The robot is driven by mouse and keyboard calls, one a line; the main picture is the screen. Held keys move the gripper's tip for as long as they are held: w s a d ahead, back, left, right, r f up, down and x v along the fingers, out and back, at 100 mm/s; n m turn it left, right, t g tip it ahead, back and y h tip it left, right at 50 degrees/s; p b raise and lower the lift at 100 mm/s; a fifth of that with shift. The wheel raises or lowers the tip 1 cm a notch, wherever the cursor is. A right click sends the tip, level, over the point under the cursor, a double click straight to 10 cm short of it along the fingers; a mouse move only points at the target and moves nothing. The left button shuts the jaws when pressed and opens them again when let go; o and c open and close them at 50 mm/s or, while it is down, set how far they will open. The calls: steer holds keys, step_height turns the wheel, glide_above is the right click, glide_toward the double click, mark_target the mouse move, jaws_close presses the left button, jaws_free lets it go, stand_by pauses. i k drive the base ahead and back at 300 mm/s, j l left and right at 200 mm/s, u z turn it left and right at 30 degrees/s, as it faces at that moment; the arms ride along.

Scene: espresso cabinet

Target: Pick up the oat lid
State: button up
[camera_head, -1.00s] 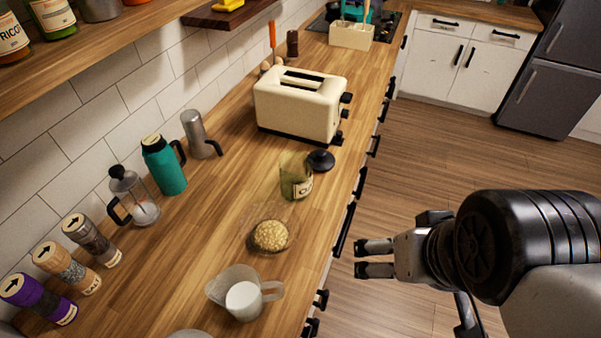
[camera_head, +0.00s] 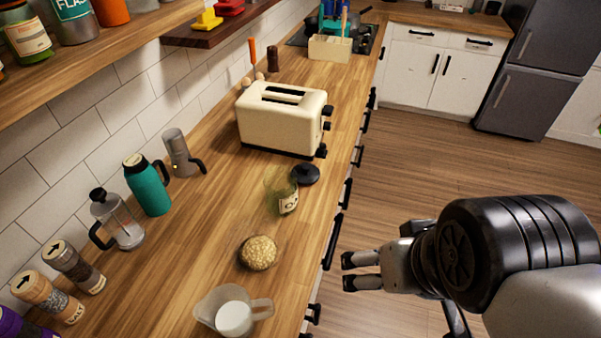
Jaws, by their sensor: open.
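The oat lid (camera_head: 305,174), a dark round lid with a knob, lies on the wooden counter in front of the toaster. It is just right of the greenish glass oat jar (camera_head: 281,190), which has a pale label. My gripper (camera_head: 346,271) is open and empty at the right, past the counter's front edge and over the floor side. It points left, apart from the lid, which is farther back and to the left of it.
A cream toaster (camera_head: 283,118) stands behind the lid. A bowl of oats (camera_head: 259,253) and a measuring jug (camera_head: 216,312) with white contents stand nearer. A teal flask (camera_head: 149,186), a French press (camera_head: 118,220) and a moka pot (camera_head: 180,153) line the wall. Black drawer handles (camera_head: 332,240) stick out along the counter front.

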mark_target(308, 174)
steer(key=u, duration=0.4)
steer(key=i+l+u, duration=0.4)
steer(key=l+u, duration=0.15)
steer(key=i+l+u, duration=0.15)
steer(key=l+u, duration=0.15)
steer(key=l, duration=0.25)
steer(key=i+l+u, duration=0.25)
steer(key=l, duration=0.15)
steer(key=l+u, duration=0.3)
steer(key=l, duration=0.85)
